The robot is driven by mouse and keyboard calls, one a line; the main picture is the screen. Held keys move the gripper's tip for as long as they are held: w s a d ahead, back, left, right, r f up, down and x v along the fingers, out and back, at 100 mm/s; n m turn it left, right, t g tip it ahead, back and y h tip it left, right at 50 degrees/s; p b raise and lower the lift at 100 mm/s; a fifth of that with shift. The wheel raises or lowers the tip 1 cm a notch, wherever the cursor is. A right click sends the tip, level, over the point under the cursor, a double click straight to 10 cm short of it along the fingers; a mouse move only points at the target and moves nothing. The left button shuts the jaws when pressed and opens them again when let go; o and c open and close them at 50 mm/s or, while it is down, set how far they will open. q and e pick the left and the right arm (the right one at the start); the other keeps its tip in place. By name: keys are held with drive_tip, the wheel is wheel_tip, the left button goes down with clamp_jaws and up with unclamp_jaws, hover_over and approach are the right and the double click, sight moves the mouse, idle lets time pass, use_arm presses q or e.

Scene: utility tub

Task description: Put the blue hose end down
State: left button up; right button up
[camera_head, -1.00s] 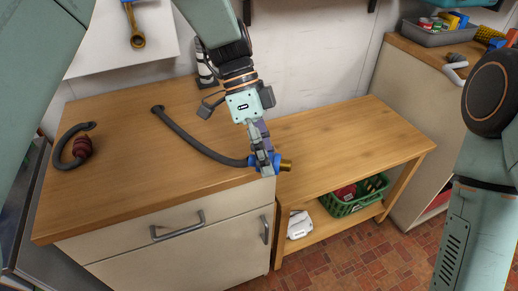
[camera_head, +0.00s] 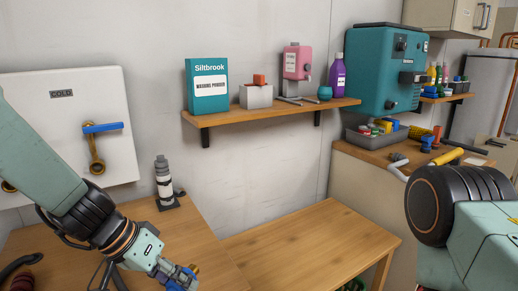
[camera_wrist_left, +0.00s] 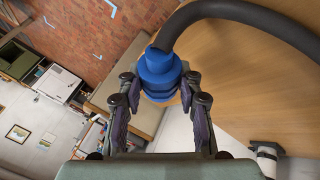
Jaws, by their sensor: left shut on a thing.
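The blue hose end (camera_wrist_left: 160,72) is between the two fingers of my left gripper (camera_wrist_left: 160,92) in the left wrist view, and the fingers are shut on it. A dark grey hose (camera_wrist_left: 240,14) curves from it to the upper right, over the wooden top (camera_wrist_left: 245,75). In the head view my left gripper (camera_head: 176,277) is at the bottom edge, with a bit of blue and a brass tip (camera_head: 193,268) showing; the rest is cut off. I cannot tell whether the hose end touches the wood. My right gripper is out of view.
A lower wooden bench (camera_head: 310,245) is clear on top. A grey and white bottle-like object (camera_head: 163,180) stands at the back of the left counter (camera_head: 212,240). A white panel marked COLD (camera_head: 65,125) has a brass valve with a blue lever (camera_head: 102,127). A wall shelf (camera_head: 270,112) holds several items.

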use_arm(q)
drive_tip(key=shift+s+a+f+n+t+y, duration=0.2)
drive_tip(key=shift+s+a+n+t, duration=0.05)
drive_tip(key=shift+s+a+n, duration=0.25)
drive_tip(key=shift+s+a+f+n+t+y, duration=0.2)
drive_tip(key=shift+s+a+n, duration=0.15)
drive_tip(key=shift+s+n, duration=0.25)
drive_tip(key=shift+s+a+f+n+t+y, duration=0.15)
drive_tip(key=shift+s+a+n+t+y, duration=0.1)
drive_tip(key=shift+s+a+n, duration=0.3)
drive_tip(key=shift+d, duration=0.2)
drive_tip(key=shift+w+a+r, duration=0.1)
drive_tip(key=shift+a+r, duration=0.05)
drive_tip(key=w+a+r+n+t+y+p, duration=0.1)
drive_tip(key=w+a+r+n+y+p, duration=0.1)
drive_tip(key=w+a+r+n+p, duration=0.35)
drive_tip(key=w+a+r+n+t+y+p, duration=0.1)
drive_tip(key=w+a+r+n+y+p, duration=0.15)
drive_tip(key=w+a+p, duration=0.6)
drive_tip(key=h+b, duration=0.1)
drive_tip(key=b, duration=0.9)
hover_over(116, 269)
wheel_tip(116, 269, down, 10)
drive_tip(key=shift+f, duration=0.1)
